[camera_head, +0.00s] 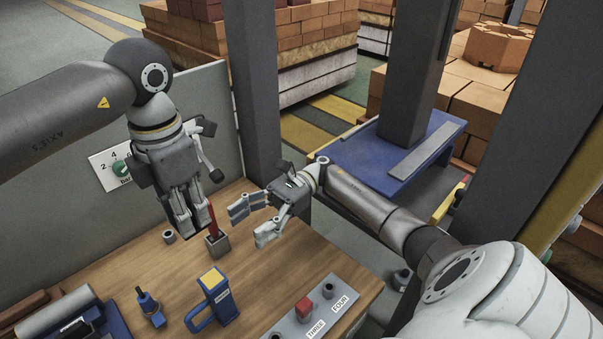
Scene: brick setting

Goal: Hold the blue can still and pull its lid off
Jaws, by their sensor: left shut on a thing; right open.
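My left gripper (190,226) points down over the back of the wooden table. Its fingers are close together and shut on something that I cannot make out. A blue, can-like object (222,305) with a yellow top, a label and a side handle stands at the front of the table, apart from both grippers. I cannot tell whether it is the task's can, and no separate lid shows. My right gripper (250,221) is open and empty, with its fingers pointing left, to the right of my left gripper.
A red-handled item (212,222) stands in a small grey holder (217,244) between the grippers. A small grey cylinder (169,236) stands left of it. A blue tool (150,307) lies in front. A dark post (255,100) rises behind.

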